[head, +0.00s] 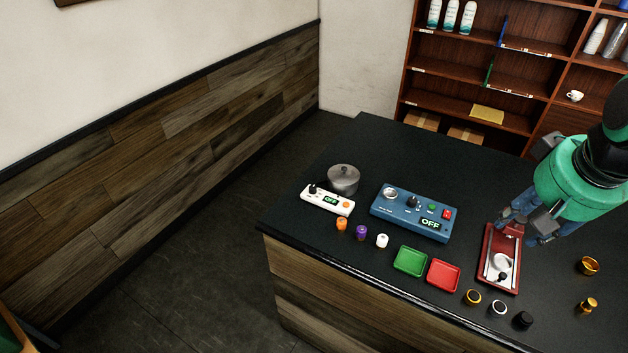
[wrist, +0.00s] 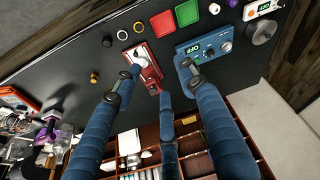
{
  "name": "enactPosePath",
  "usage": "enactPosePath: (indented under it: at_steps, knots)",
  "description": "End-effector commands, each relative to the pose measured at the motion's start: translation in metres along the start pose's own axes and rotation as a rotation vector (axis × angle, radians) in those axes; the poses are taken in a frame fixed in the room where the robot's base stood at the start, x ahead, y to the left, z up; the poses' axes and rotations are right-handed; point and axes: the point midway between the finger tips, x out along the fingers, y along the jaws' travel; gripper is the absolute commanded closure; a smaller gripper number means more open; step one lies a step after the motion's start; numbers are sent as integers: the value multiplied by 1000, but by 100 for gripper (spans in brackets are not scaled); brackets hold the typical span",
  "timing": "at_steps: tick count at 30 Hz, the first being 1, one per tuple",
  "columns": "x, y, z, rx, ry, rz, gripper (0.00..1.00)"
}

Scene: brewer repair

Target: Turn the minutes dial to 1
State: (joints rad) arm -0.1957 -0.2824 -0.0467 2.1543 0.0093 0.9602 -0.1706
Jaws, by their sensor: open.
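A blue control box (head: 412,212) with a pale dial, a black knob, green and red buttons and an OFF display sits mid-counter. It also shows in the wrist view (wrist: 212,42). A white control box (head: 327,199) with a black knob and an OFF display is to its left. A red device (head: 487,283) with a pale round part and a black knob lies to the right. Which knob is the minutes dial is too small to read. My gripper (head: 528,226) is open and empty at the red device's far end. In the wrist view, its spread fingers (wrist: 155,82) flank that device (wrist: 154,77).
A metal pot (head: 343,180) stands behind the white box. A green tray (head: 410,261) and a red tray (head: 443,275) lie near the front edge. Several small loose knobs and rings lie along the front. The counter (head: 385,148) behind the blue box is clear. Shelves (head: 470,75) stand behind.

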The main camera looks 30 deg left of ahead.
Motion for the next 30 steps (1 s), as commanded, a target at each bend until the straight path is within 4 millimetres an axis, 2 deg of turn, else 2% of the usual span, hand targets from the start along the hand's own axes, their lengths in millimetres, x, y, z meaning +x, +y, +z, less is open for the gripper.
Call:
enactPosePath:
  at_steps: [1, 3, 14, 21, 30]
  knots:
    - [-1, -4, -16, -21, -9, -7, 59]
    - [1, -10, -34, -50, -19, -15, 59]
    - [20, -50, -123, -202, -72, -57, 59]
    - [40, -85, -177, -304, -104, -84, 59]
    - [76, -138, -235, -432, -146, -117, 59]
